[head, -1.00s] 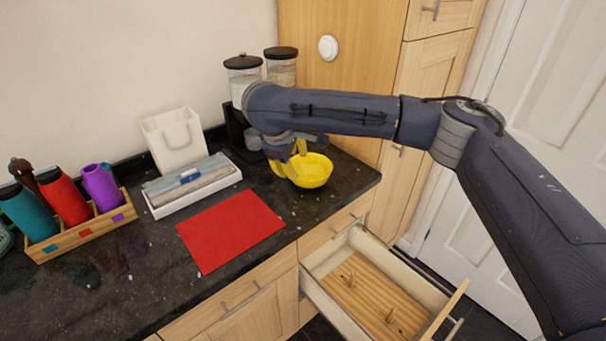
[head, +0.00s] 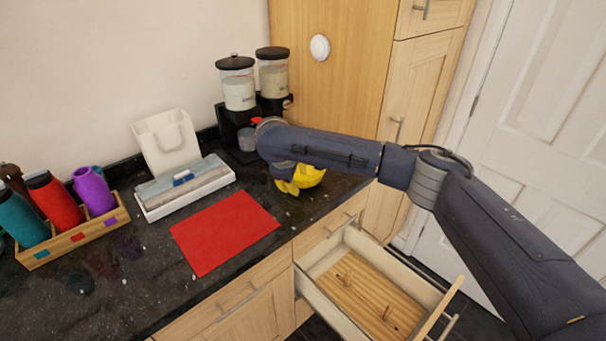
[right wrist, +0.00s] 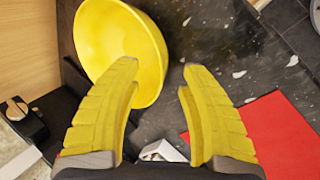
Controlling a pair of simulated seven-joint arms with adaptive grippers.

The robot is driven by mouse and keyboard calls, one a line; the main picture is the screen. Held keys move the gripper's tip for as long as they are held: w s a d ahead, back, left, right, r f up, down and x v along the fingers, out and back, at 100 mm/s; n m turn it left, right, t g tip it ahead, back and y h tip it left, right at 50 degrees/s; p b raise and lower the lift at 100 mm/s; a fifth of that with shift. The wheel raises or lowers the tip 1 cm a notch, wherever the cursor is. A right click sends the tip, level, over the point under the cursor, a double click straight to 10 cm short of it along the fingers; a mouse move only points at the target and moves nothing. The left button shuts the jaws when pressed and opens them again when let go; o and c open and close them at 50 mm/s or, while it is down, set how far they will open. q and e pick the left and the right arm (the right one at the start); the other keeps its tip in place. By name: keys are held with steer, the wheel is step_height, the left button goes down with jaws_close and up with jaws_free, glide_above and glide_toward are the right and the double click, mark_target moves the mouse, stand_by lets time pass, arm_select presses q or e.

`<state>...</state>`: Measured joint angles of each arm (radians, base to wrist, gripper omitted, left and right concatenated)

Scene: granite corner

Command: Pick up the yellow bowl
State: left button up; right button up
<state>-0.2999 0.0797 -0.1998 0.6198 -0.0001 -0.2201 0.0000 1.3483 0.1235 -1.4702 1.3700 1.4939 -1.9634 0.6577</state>
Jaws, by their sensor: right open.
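The yellow bowl (head: 311,177) sits on the dark counter near its right end, partly hidden behind my right arm and gripper in the head view. In the right wrist view the bowl (right wrist: 118,40) is at the upper left, its open inside showing. My right gripper (head: 287,187) has yellow fingers and is close to the bowl. In the right wrist view the right gripper (right wrist: 160,78) is open with nothing between its fingers. Its left fingertip overlaps the bowl's rim in the picture; I cannot tell whether they touch. My left gripper is not in view.
A red mat (head: 224,232) lies left of the bowl. Behind are a white tray (head: 186,187) and cereal dispensers (head: 238,88). A wooden rack (head: 75,241) holds several bottles at left. An open drawer (head: 372,285) juts out below the counter.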

steer(key=shift+x, duration=1.95)
steer(key=shift+a, duration=0.1)
jaws_close()
